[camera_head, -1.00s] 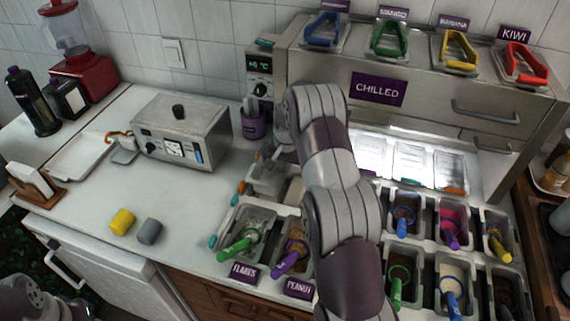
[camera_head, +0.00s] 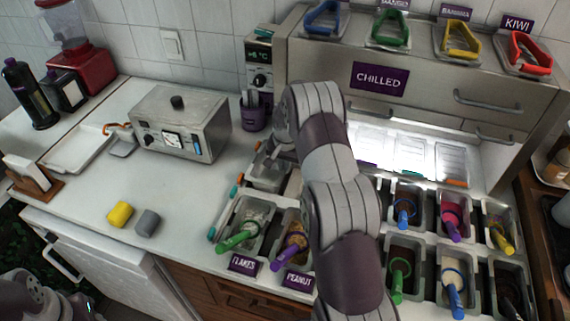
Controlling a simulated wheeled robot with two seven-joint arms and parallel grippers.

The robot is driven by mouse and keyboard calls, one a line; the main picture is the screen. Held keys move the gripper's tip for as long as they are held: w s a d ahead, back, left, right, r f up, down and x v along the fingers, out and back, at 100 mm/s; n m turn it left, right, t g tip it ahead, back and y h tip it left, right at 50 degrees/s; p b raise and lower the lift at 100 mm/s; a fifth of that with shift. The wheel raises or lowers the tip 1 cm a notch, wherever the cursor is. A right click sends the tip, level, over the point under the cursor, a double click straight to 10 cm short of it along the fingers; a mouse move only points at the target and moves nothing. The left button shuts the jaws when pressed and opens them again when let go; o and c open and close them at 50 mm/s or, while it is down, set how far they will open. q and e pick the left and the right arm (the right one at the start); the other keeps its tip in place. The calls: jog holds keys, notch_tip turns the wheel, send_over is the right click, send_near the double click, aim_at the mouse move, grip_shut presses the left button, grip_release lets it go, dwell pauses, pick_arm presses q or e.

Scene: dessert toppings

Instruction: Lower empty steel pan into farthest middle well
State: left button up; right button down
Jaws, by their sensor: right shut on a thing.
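The empty steel pan (camera_head: 264,178) is at the back of the left topping block, behind the flakes pan (camera_head: 250,222). My right gripper (camera_head: 273,158) is shut on it, reaching down from above. The pan looks roughly level and low at the counter opening. My right arm hides part of this area, so I cannot tell whether the pan is fully seated. Part of my left arm shows at the bottom left, but its gripper is out of view.
The peanut pan (camera_head: 293,238) stands beside the flakes, with spoons sticking up. More filled pans (camera_head: 452,218) lie right of my arm. A spoon holder (camera_head: 253,118) and a steel warmer box (camera_head: 180,125) stand behind and left. The chilled cabinet (camera_head: 430,95) rises at the back.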

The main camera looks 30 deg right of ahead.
jog(key=shift+f, duration=0.2)
jog(key=shift+f+b, duration=0.85)
jog(key=shift+f, duration=0.35)
jog(key=shift+f, duration=0.15)
dwell(0.5)
jog(key=shift+f+b, duration=0.4)
jog(key=shift+f, duration=0.2)
dwell(0.4)
jog(key=c, duration=0.8)
grip_release()
jog(key=shift+r, duration=0.1)
